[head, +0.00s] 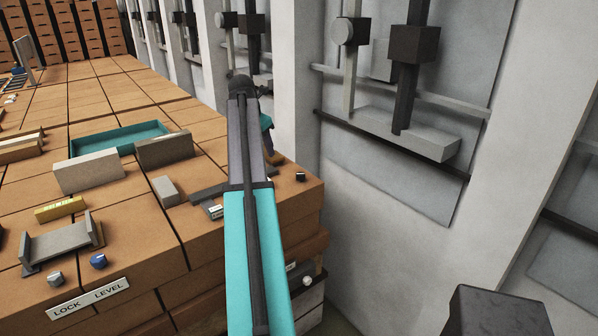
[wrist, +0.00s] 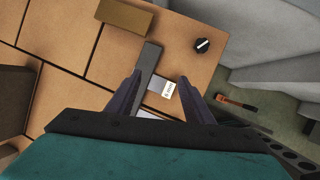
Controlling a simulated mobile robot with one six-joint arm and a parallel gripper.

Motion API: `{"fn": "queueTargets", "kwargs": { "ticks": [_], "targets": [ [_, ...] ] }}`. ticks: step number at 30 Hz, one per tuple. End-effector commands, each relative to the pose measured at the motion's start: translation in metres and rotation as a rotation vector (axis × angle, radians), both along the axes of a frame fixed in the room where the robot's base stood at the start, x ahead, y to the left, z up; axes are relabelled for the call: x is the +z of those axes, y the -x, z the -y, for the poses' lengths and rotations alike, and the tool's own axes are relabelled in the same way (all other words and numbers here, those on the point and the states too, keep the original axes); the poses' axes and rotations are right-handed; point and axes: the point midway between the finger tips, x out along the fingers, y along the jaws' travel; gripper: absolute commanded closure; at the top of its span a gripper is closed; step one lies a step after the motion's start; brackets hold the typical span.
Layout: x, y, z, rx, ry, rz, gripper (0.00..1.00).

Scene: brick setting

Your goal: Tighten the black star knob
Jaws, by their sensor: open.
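A small black knob (head: 300,176) sits near the right end of the brick-topped bench in the head view. In the wrist view the black knob (wrist: 202,45) shows a pale mark across its top; its star shape is too small to make out. My gripper (wrist: 160,77) is open and empty, with its fingers apart over the bench. The knob lies beyond the fingertips, up and to the right in the wrist view, and is not touched. A dark grey bar (wrist: 147,73) and a small white label (wrist: 168,90) show between the fingers. In the head view my arm mostly hides the gripper.
A blue knob (head: 98,261) and a grey knob (head: 55,279) stand beside a LOCK LEVEL plate (head: 88,299). A teal tray (head: 120,139) and grey blocks (head: 88,172) lie left of my arm. A grey wall (head: 385,215) rises right of the bench edge.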

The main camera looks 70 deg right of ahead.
Motion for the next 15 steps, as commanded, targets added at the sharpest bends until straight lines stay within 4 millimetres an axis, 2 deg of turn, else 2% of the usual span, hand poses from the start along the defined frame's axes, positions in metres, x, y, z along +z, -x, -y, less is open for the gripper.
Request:
{"fn": "queueTargets", "kwargs": {
  "ticks": [1,3,6,10,15],
  "targets": [
    [0.003,0.023,0.010,-0.017,-0.009,-0.031,0.53],
    [0.005,0.048,0.017,-0.030,-0.022,-0.069,0.53],
    [0.006,0.073,0.023,-0.043,-0.038,-0.105,0.53],
    [0.007,0.088,0.025,-0.051,-0.048,-0.127,0.53],
    [0.007,0.089,0.025,-0.051,-0.049,-0.129,0.53]
  ]
}}
